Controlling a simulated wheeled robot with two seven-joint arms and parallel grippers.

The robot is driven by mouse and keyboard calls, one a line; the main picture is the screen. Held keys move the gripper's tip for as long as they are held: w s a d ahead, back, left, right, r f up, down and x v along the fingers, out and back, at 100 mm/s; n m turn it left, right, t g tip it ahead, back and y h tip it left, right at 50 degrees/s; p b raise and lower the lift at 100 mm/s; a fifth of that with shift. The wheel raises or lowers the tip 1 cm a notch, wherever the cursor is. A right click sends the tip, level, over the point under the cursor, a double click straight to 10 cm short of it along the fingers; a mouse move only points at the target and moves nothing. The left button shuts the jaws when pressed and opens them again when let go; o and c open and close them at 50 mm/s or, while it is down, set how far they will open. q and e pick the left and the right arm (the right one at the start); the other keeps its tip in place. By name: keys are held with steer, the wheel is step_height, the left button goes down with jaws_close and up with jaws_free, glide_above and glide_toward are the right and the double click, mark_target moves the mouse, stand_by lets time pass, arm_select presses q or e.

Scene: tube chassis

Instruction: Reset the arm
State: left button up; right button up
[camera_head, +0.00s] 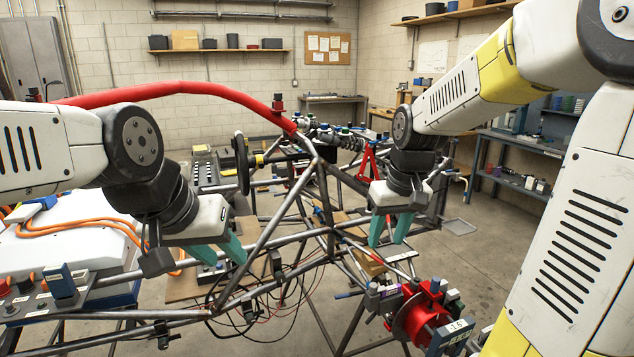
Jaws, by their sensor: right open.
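My left arm comes in from the left, and its gripper (227,258) points down over the left part of the tube chassis (335,240). Its two teal fingers look apart with nothing seen between them. My right arm comes in from the upper right and bends down at the wrist. Its gripper (388,242) is open and empty above the right part of the chassis, its teal fingers pointing down. I cannot tell whether any fingertip touches a tube.
A red tube (180,88) arcs behind my left arm. A red hub assembly (422,318) sits at the front right of the chassis. Black cables (265,318) hang below the tubes. A white box with orange hoses (75,245) stands left. Workbenches (510,182) line the right wall.

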steer(key=s+r+m+t, duration=0.1)
steer(key=s+r, duration=0.1)
steer(key=s, duration=0.5)
steer(key=s+a+r+m+t+y, duration=0.1)
steer(key=s+r+t, duration=0.1)
steer(key=s, duration=0.5)
steer(key=shift+s+a+r+t, duration=0.15)
steer(key=shift+a+r+t, duration=0.15)
steer(key=shift+r, duration=0.55)
